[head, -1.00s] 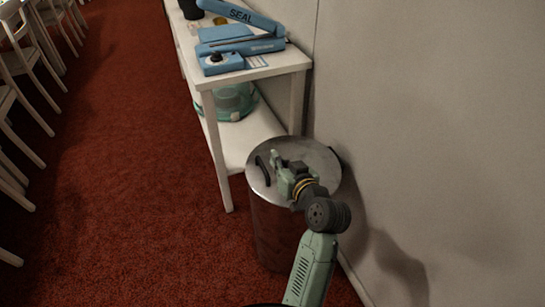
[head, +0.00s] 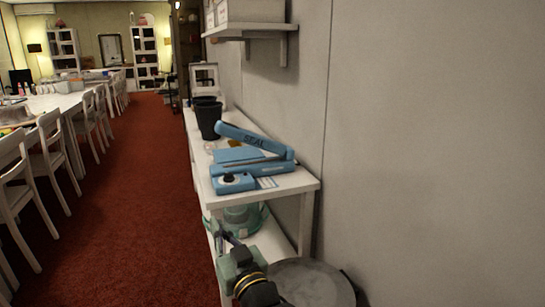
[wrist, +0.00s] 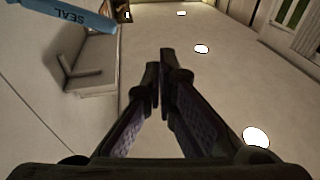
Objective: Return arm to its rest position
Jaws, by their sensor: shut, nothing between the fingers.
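My gripper (head: 228,238) is at the bottom of the head view, in front of the white table's lower shelf and at the left edge of the round metal lid. In the wrist view its two dark fingers (wrist: 160,64) point upward in the picture, with their tips close together and nothing between them. My wrist, with its yellow rings, shows just behind the gripper, and the rest of my arm is out of the frame.
A metal bin (head: 315,283) stands at the bottom by the wall. A white side table (head: 290,186) holds a blue sealer (head: 250,160) and a black cup (head: 208,120). A wall shelf (head: 250,30) hangs above. Red carpet (head: 125,190) is open at left, beside white chairs (head: 50,160).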

